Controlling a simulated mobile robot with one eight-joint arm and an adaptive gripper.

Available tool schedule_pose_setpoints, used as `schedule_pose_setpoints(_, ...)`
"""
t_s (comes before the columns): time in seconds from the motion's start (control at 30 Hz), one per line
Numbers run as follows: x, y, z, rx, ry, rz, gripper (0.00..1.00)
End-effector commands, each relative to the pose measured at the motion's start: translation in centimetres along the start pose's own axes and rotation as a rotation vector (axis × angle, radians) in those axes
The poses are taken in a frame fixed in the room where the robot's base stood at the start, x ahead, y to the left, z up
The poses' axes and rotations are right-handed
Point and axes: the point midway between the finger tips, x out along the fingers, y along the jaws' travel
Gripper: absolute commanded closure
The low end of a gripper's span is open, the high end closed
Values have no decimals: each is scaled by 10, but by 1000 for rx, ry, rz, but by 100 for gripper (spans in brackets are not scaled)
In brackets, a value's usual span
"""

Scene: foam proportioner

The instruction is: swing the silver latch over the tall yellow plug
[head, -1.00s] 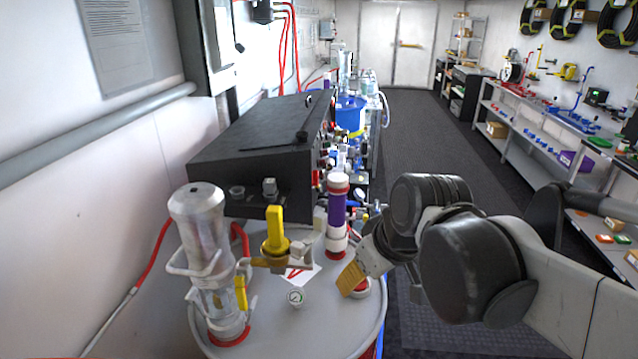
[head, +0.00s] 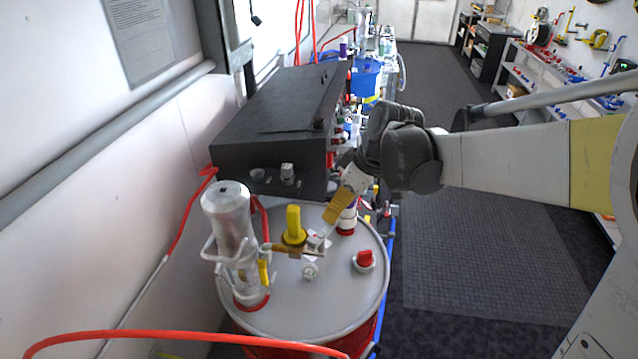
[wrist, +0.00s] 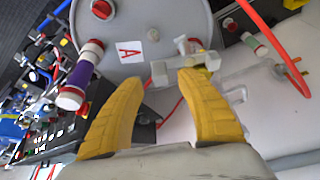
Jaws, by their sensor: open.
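The tall yellow plug (head: 294,226) stands upright on a brass fitting on top of the drum. A small silver piece (head: 317,243), apparently the latch, sits just right of the plug's base and is not over the plug. In the wrist view the silver piece (wrist: 186,66) lies just beyond my fingertips, across the gap and the right finger. I cannot make out the plug there. My gripper (head: 331,221) is open and empty, pointing down, above and slightly right of the silver piece. Contact cannot be told.
The grey drum top (head: 335,310) carries a clear-and-silver cylinder (head: 232,235) at left, a small gauge (head: 310,271) and a red knob (head: 364,260). A black box (head: 275,125) is behind; a red hose (head: 180,337) crosses in front.

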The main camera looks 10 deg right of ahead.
Motion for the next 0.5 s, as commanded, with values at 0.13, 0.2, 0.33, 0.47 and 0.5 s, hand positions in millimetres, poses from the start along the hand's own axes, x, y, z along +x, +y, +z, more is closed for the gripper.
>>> schedule_pose_setpoints(0.13,24,0,0,0,0,0,57)
schedule_pose_setpoints(0.2,30,0,0,0,0,0,57)
schedule_pose_setpoints(0.33,36,0,0,0,0,0,57)
schedule_pose_setpoints(0.47,37,0,0,1,0,1,57)
schedule_pose_setpoints(0.5,37,0,0,1,0,1,57)
